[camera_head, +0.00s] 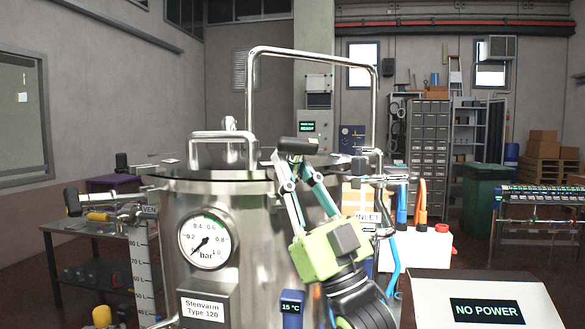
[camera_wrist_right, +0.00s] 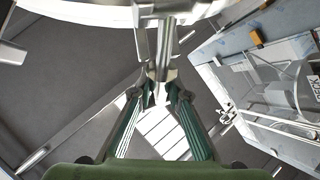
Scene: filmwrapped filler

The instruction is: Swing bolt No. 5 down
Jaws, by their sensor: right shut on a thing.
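A swing bolt with a black knob (camera_head: 298,146) stands at the front rim of the steel vessel (camera_head: 255,220). No number is readable on it. My right gripper (camera_head: 294,167) reaches up from the lower right and is shut on this bolt just below the knob. In the right wrist view, the metal shank (camera_wrist_right: 165,45) runs down between the fingertips (camera_wrist_right: 160,88). The fingers cover part of the bolt, so its exact tilt is hard to tell. The vessel lid (camera_head: 218,172) carries a low handle. My left gripper is not in view.
Other black knobs show at the rim's left (camera_head: 122,162) and right (camera_head: 358,165). A pressure gauge (camera_head: 207,241) is on the vessel front. A tall pipe loop (camera_head: 312,50) rises behind.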

